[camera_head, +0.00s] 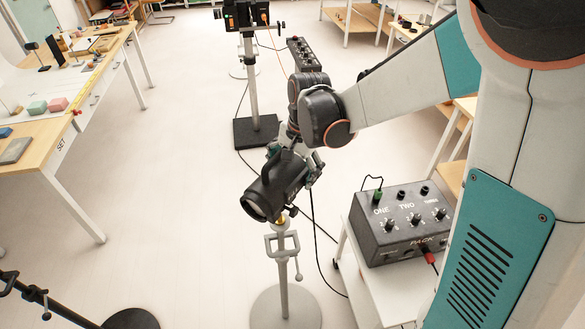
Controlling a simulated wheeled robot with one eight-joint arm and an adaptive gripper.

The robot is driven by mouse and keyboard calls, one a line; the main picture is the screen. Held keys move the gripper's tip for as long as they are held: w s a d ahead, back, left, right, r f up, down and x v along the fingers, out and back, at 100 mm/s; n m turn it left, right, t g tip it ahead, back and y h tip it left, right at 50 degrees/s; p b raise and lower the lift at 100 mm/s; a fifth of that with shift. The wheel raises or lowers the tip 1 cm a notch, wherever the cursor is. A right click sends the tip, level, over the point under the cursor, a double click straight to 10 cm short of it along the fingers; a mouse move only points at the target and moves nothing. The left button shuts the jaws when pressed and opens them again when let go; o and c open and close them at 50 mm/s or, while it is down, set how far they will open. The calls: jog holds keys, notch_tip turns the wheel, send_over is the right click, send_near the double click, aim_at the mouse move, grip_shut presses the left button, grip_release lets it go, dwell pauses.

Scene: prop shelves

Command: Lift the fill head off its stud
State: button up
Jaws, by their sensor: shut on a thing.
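The fill head (270,190), a black cylindrical lamp with a dark open front, is at the centre of the head view, tilted down to the left. My gripper (305,168) is behind and above it, shut on it. The stud (281,220), a short brass-coloured piece, shows just under the head on top of a grey stand (284,268) with a round base. I cannot tell whether the head touches the stud or sits slightly above it. The fingertips are partly hidden by the head.
A power pack (405,222) with knobs and plugged leads sits on a white cart at right. A black cable (318,235) hangs near the stand. Another stand with a square black base (256,131) is behind. A long table (60,110) is at left. Floor between is clear.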

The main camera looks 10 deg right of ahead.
jog(key=shift+r, duration=0.15)
jog(key=shift+r+p, duration=1.25)
jog(key=shift+r, duration=0.65)
jog(key=shift+f, duration=0.1)
